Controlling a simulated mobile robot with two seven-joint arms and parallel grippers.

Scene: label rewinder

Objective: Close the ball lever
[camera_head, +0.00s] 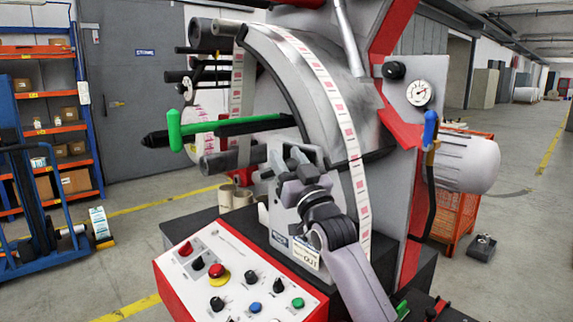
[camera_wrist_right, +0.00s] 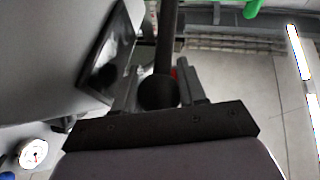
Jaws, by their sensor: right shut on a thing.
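The ball lever shows in the right wrist view as a dark round ball (camera_wrist_right: 158,92) on a straight dark rod (camera_wrist_right: 166,38). My right gripper (camera_wrist_right: 159,86) has one finger on each side of the ball and is shut on it. In the head view my right gripper (camera_head: 292,172) is at the front of the machine, above the control panel, with its arm coming up from the bottom right. I cannot make out the ball in the head view; the gripper appears to hide it. My left gripper is not in view.
The red-edged control panel (camera_head: 235,272) with buttons and knobs is below my right gripper. A printed label strip (camera_head: 337,105) runs down close behind the wrist. A green handle (camera_head: 175,130) sticks out at left; a blue-topped lever (camera_head: 430,128) and gauge (camera_head: 419,92) are at right.

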